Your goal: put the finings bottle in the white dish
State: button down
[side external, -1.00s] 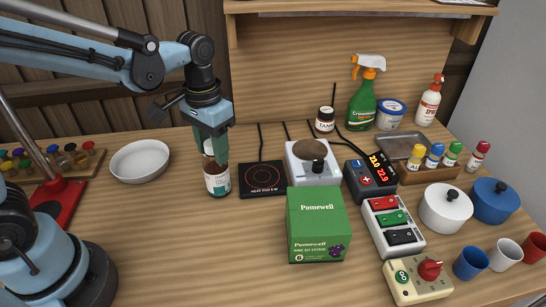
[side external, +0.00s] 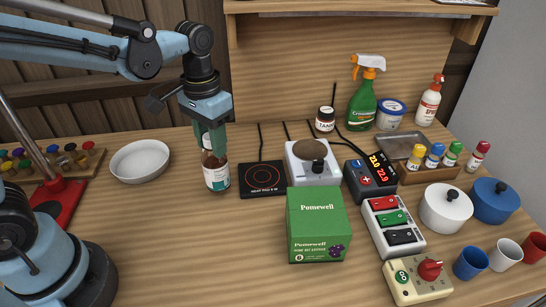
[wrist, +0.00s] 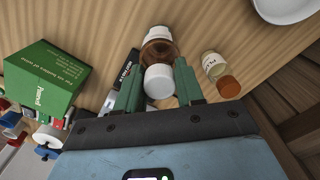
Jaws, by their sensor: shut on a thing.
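My gripper (side external: 209,143) is shut on an amber bottle (side external: 216,178) with a white cap and white-and-teal label, taken to be the finings bottle. In the wrist view the fingers (wrist: 159,88) stand on either side of its white cap (wrist: 158,81). The bottle is roughly upright and low over the table; a gap under it is hard to see. The white dish (side external: 140,160) is on the table left of my gripper, and it looks empty. Its edge shows at the top right of the wrist view (wrist: 286,12).
A second small bottle (wrist: 215,66) with an orange-brown cap is close beside the held one in the wrist view. A hot plate (side external: 262,178) and green box (side external: 318,225) are to the right. The table between bottle and dish is clear.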

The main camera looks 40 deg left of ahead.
notch_tip(320, 180, up, 3)
jog(key=shift+f, duration=0.15)
jog(key=s+d+r, duration=0.7)
jog(key=d, duration=0.2)
jog(key=w+a+n, duration=0.1)
jog(key=a+n, duration=0.8)
jog(key=a, duration=1)
jog(key=a+f, duration=1)
jog(key=a, duration=0.2)
jog(key=shift+s+f, duration=0.2)
jog(key=shift+f, duration=0.2)
jog(key=c, duration=0.7)
grip_release()
